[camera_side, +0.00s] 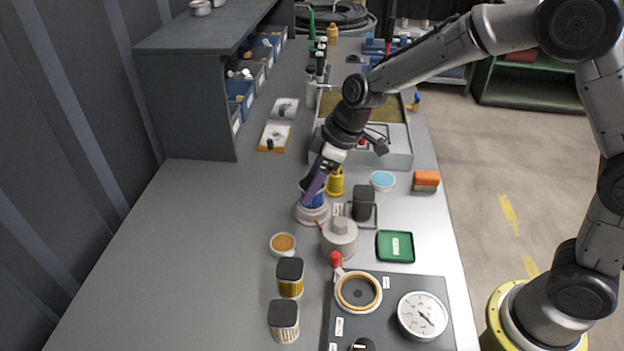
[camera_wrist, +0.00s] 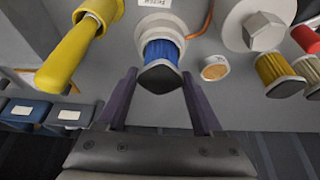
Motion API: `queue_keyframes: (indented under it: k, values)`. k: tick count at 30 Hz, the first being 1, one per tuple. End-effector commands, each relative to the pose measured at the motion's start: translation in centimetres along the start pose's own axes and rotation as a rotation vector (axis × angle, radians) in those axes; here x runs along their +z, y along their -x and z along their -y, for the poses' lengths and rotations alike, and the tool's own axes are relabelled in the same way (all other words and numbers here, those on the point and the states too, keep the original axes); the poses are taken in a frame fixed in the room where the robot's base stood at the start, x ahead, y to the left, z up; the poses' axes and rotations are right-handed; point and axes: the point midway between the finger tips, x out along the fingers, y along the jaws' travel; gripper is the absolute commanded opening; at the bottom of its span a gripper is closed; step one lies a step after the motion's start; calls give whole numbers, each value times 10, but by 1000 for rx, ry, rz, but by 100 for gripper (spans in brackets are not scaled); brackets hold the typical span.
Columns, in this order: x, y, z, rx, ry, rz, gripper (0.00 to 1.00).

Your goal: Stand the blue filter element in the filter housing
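The blue filter element (camera_wrist: 162,50) has a dark cap and pleated blue sides. Its lower end is inside the pale round filter housing (camera_wrist: 158,20). In the side view the blue filter element (camera_side: 318,200) shows just above the ring of the filter housing (camera_side: 312,215), partly hidden by a purple finger. My gripper (camera_wrist: 160,76) has its two purple fingers on either side of the cap, apparently in contact with it. My gripper (camera_side: 312,192) leans over the housing from the upper right. How deep the filter sits is hidden.
A yellow part (camera_side: 335,183) stands close behind the housing. A dark-capped block (camera_side: 363,203) and a grey hex-topped part (camera_side: 340,236) are close by on the right. The table at left is clear.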

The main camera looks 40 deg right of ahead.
Motion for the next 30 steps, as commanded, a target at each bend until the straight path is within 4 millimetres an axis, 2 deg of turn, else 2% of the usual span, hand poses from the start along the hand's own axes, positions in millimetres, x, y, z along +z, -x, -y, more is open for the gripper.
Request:
queue_keyframes:
  k: [1, 3, 4, 12, 16, 20, 30]
  values:
    - [0, 0, 0, 0, 0, 0, 78]
    - [0, 0, 0, 0, 0, 0, 91]
    - [0, 0, 0, 0, 0, 0, 94]
    - [0, 1, 0, 0, 1, 0, 94]
    - [-3, 8, 0, 0, 2, -1, 94]
    - [-6, 27, -1, 2, 1, -4, 94]
    - [-5, 98, 0, 3, 1, -3, 94]
